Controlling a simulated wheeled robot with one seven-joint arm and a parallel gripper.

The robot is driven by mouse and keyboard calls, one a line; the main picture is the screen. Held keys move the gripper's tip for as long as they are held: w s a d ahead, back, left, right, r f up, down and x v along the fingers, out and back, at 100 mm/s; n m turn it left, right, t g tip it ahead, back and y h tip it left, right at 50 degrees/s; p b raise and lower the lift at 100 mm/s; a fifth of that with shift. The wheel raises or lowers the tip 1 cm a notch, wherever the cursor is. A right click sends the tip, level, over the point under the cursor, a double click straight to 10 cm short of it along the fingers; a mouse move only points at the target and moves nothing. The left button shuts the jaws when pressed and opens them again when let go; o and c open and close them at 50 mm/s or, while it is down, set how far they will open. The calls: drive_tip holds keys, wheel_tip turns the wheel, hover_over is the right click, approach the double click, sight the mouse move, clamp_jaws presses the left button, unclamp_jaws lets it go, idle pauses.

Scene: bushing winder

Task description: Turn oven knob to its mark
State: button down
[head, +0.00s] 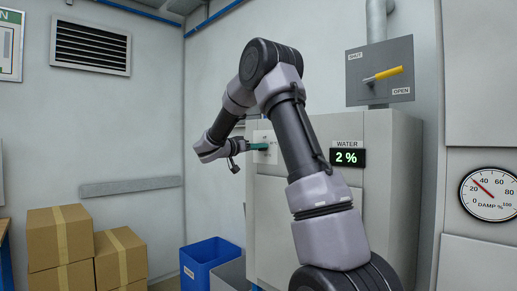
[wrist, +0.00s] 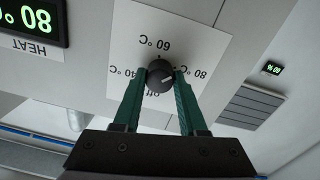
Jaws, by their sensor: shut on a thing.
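The oven knob (wrist: 158,77) is dark and round, on a white dial plate (wrist: 192,30) that appears upside down in the wrist view. The labels read 60 °C above the knob, 80 °C to the right, 40 °C to the left and off below, partly covered. The knob's pale pointer line points right and slightly up, towards the 80 °C side. My gripper (wrist: 155,85) is shut on the knob, one green finger on each side. In the head view my gripper (head: 259,146) reaches the oven's front plate; the knob is hidden there.
A HEAT display (wrist: 33,20) seems to read 80, upside down. A WATER display (head: 347,158) reads 2 %. A yellow lever (head: 385,74) sits between SHUT and OPEN. A damp gauge (head: 489,194) hangs right. Cardboard boxes (head: 62,240) and a blue bin (head: 205,259) stand left.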

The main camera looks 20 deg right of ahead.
drive_tip(key=m, duration=2.6)
drive_tip(key=shift+s+f+t+y, duration=0.2)
drive_tip(key=shift+t+y, duration=0.2)
idle(1.4)
idle(0.5)
drive_tip(key=shift+c, duration=2.3)
unclamp_jaws()
drive_tip(key=shift+r, duration=0.1)
